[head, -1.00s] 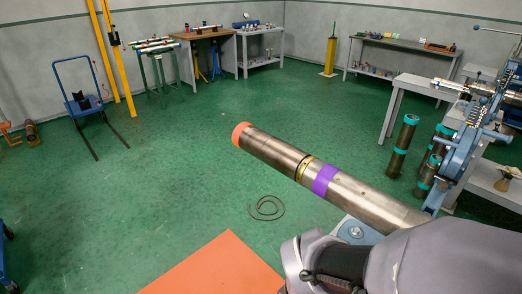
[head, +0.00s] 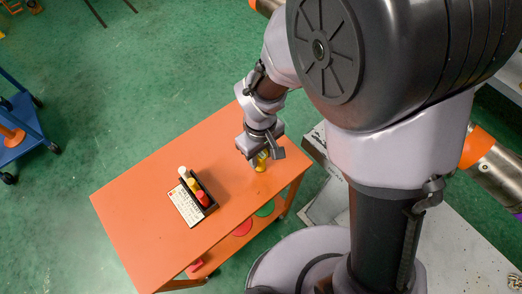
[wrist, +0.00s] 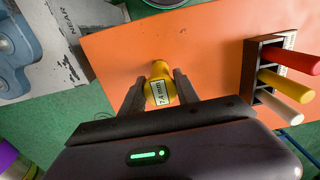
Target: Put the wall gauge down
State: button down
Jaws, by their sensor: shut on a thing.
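The wall gauge (wrist: 160,88) is a yellow piece with a white label reading "7.4 mm". It sits between the two dark fingers of my gripper (wrist: 158,82), which is shut on it. In the head view the yellow gauge (head: 261,162) shows just under my gripper (head: 257,152), over the right part of the orange table (head: 150,225). It is at or close above the tabletop; I cannot tell whether it touches.
A black rack (head: 207,193) with white, yellow and red handles stands on the table, left of my gripper, beside a printed card (head: 186,206). Bare orange surface lies between rack and gripper. A blue cart (head: 25,130) stands at the left. A grey plate (wrist: 50,45) lies past the table's edge.

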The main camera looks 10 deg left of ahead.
jog(key=shift+r, duration=0.1)
jog(key=shift+f, duration=0.2)
jog(key=c, duration=0.9)
grip_release()
jog(key=shift+r, duration=0.1)
notch_tip(320, 180, up, 12)
jog(key=p, duration=0.6)
jog(key=s+d+r+m+t+y, duration=0.1)
jog(key=s+d+r+m+t, duration=0.2)
jog(key=d+r+m, duration=0.4)
jog(key=s+d+r+m+t+y, duration=0.1)
jog(key=s+d+r+m+t, duration=0.1)
jog(key=s+d+r+m, duration=0.2)
jog(key=d+r+m, duration=0.3)
jog(key=d+r, duration=0.2)
jog(key=r, duration=0.1)
jog(key=shift+d+t+b, duration=0.15)
jog(key=shift+t+b, duration=0.15)
jog(key=shift+t, duration=0.1)
